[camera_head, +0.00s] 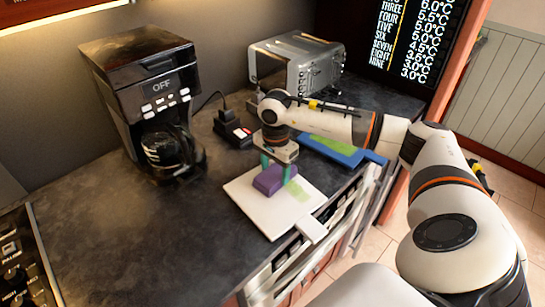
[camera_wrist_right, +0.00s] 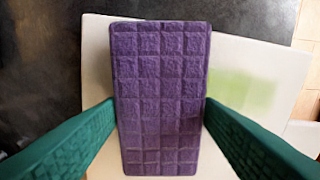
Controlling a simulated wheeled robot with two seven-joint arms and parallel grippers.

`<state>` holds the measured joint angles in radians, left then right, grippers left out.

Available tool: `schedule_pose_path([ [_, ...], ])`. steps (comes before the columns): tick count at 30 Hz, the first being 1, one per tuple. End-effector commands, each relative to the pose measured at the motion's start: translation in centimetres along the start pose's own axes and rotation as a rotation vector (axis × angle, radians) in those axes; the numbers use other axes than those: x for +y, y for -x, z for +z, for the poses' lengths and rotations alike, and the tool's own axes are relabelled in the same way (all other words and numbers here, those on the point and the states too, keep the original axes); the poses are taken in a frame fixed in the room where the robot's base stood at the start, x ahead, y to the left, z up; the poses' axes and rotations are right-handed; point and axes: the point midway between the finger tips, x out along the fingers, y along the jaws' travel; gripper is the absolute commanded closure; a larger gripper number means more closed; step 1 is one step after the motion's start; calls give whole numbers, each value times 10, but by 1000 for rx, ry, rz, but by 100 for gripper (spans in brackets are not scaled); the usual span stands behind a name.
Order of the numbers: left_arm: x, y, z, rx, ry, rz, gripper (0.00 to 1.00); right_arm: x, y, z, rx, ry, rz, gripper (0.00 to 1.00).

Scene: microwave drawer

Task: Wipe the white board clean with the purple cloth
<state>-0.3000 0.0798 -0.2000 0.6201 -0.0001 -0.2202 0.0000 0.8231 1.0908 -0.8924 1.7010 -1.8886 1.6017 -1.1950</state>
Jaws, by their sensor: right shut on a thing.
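The white board (camera_head: 258,218) lies flat on the dark counter near its front edge, with its handle end toward the drawers. A pale green smear (camera_head: 298,190) marks its right part; the smear also shows in the right wrist view (camera_wrist_right: 240,92), right of the cloth. The purple cloth (camera_head: 268,181), a thick block with a grid pattern, is over the middle of the board; it fills the centre of the right wrist view (camera_wrist_right: 160,95). My right gripper (camera_head: 277,167) is shut on the cloth from above, one green finger on each side. My left gripper is not in view.
A black coffee maker (camera_head: 145,95) stands at the back left, a silver toaster (camera_head: 297,65) at the back. A small black device (camera_head: 232,128) is behind the board. A blue board with green on it (camera_head: 335,149) lies to the right, below my arm. The counter left of the board is clear.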

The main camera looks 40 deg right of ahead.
Motion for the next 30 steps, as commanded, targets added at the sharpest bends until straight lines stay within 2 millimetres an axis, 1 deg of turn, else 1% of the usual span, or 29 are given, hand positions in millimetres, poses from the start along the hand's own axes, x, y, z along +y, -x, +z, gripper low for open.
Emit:
schedule_pose_path([
  [9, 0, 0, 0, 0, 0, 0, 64, -20, -1, -2, 0, 1, -6, 71],
  [17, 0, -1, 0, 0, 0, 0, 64, -29, -1, -3, 0, 0, -5, 71],
  [24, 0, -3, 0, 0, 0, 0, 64, -44, 0, -5, 0, 1, -6, 71],
  [30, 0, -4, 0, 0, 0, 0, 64, -49, 0, -6, 0, 0, -4, 71],
])
